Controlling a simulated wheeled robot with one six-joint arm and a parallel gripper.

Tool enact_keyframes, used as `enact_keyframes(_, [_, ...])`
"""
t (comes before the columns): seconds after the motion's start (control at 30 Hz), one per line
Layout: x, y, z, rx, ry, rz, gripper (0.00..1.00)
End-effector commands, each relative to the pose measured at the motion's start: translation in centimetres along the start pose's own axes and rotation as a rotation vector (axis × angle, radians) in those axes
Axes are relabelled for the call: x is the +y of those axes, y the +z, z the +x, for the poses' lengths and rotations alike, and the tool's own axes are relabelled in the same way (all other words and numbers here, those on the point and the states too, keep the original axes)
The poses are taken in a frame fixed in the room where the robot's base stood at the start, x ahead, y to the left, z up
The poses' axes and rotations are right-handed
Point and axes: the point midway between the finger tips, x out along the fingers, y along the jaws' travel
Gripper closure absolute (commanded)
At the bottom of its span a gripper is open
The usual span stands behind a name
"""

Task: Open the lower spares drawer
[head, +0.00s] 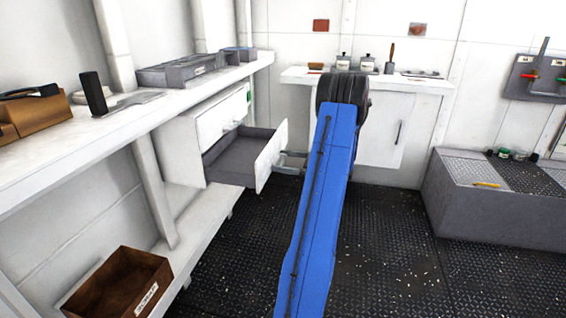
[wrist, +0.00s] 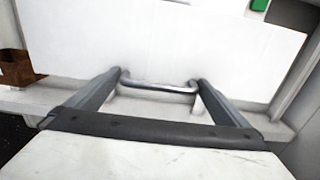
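The lower spares drawer (head: 271,156) stands pulled well out of the white cabinet under the left counter. Its grey inside shows and looks empty. Its white front also fills much of the wrist view (wrist: 160,40). My gripper (head: 282,162) is at the drawer's front; in the wrist view its two fingers (wrist: 158,82) stand apart, one at each end of the metal bar handle (wrist: 160,88). The fingertips appear to touch the handle's ends. The upper drawer (head: 222,114), with a green mark, sits above, its front behind the lower one's.
The left counter (head: 130,112) holds a grey tray (head: 180,72) and a wooden box (head: 35,115). A brown bin (head: 120,280) stands on the low shelf. A grey bench (head: 490,205) is at the right.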

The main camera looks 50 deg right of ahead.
Motion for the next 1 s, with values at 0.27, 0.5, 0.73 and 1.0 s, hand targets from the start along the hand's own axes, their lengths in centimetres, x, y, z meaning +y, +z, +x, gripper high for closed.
enact_keyframes(0.27, [0.0, 0.0, -0.5, 0.0, -0.001, 0.0, 0.0])
enact_keyframes(0.5, [-0.1, 0.0, -4.1, 0.0, -0.003, -0.001, 0.0])
enact_keyframes(0.73, [-0.1, -0.1, -8.8, 0.0, -0.003, 0.0, 0.0])
enact_keyframes(1.0, [-0.1, -0.1, -14.0, 0.0, -0.003, 0.0, 0.0])
